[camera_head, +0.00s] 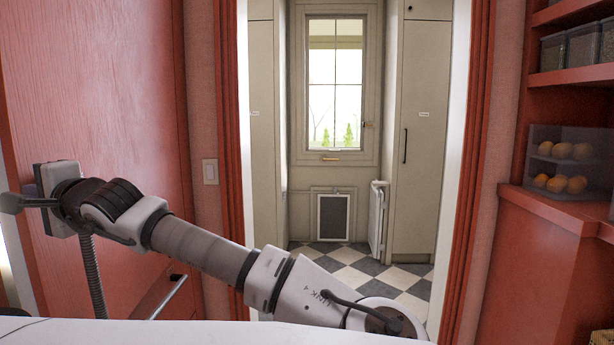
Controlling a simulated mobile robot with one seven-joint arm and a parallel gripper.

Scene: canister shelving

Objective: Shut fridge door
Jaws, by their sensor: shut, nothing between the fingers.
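A tall red wood-grained panel (120,110) fills the left side of the head view. It looks like the fridge door, but I cannot tell for certain. A metal bar handle (172,297) shows low at its right, partly hidden by my arm. My arm reaches from the lower right across to the left. My gripper (12,203) is at the far left edge, in front of the red panel, with its dark fingers shut and empty. I cannot tell whether it touches the panel. The fridge's inside is not clearly visible; a bright strip shows at the lower left edge.
A doorway with red trim (232,130) opens ahead onto a checkered floor (350,268), tall cream cabinets (423,130) and a window (335,85). Red shelves (570,75) with containers and a clear fruit bin (562,162) stand at right. A white surface edge crosses the bottom.

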